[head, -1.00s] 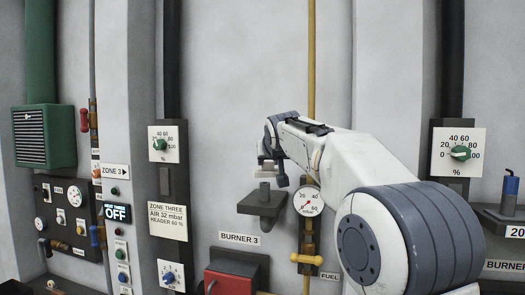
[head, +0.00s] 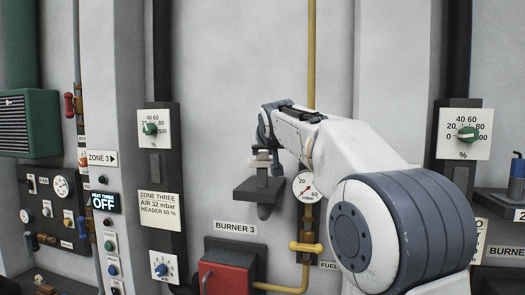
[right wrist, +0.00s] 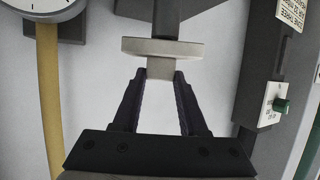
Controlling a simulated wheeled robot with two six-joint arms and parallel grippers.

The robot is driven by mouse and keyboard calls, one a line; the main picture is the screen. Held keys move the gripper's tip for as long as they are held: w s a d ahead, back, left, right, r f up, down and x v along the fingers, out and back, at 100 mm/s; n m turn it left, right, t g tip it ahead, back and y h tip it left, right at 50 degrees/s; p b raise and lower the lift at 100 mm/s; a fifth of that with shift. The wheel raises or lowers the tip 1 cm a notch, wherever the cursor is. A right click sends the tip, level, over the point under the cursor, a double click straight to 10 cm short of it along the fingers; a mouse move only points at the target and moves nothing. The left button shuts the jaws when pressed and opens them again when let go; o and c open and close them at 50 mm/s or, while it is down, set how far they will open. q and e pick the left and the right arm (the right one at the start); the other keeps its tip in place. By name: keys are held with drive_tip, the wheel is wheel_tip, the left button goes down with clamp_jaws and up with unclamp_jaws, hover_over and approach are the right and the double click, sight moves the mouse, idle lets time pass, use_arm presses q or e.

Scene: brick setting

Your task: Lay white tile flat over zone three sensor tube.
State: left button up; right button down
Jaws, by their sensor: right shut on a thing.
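The white tile (right wrist: 160,47) is a pale flat disc with a small block (right wrist: 160,68) beneath it in the right wrist view. My right gripper (right wrist: 161,76) is shut on that block. The dark sensor tube (right wrist: 166,16) runs up to the tile's far side; whether they touch I cannot tell. In the head view the tile (head: 260,164) is just above the short upright tube (head: 262,173) on its dark wall bracket (head: 257,190), near the burner 3 sign. My right gripper (head: 264,150) is partly hidden by its own wrist. My left gripper is not in view.
A pressure gauge (head: 306,187) and yellow fuel pipe (head: 311,80) stand close right of the bracket. A red burner box (head: 226,279) is below. The zone three sign (head: 158,210) and a dial panel (head: 157,130) are to the left. The wall above is clear.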

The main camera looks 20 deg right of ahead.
drive_tip(key=shift+f, duration=0.2)
drive_tip(key=shift+c, duration=1.8)
unclamp_jaws()
